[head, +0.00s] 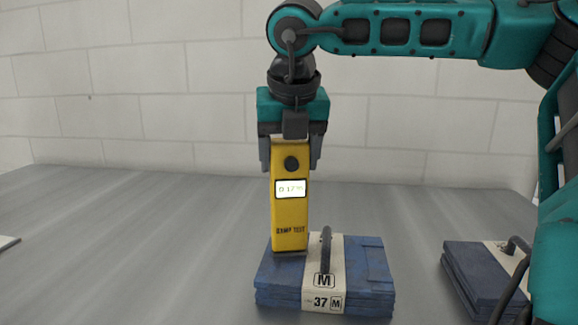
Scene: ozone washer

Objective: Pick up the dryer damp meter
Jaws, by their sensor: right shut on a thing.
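The yellow damp meter (289,213) stands upright in the middle of the head view, with a lit display, a dark round button and "DAMP TEST" lettering. My right gripper (291,160) points down and is shut on its top end, one finger on each side. The meter's lower end overlaps the back left part of a folded blue cloth stack in the picture; I cannot tell whether it touches it. My left gripper is not in view.
The folded blue stack (372,270) has a pale band marked M and 37 and a dark handle. A similar stack (466,272) lies at the right, partly behind my right arm. A pale flat edge (7,242) shows far left. The grey table is clear at left.

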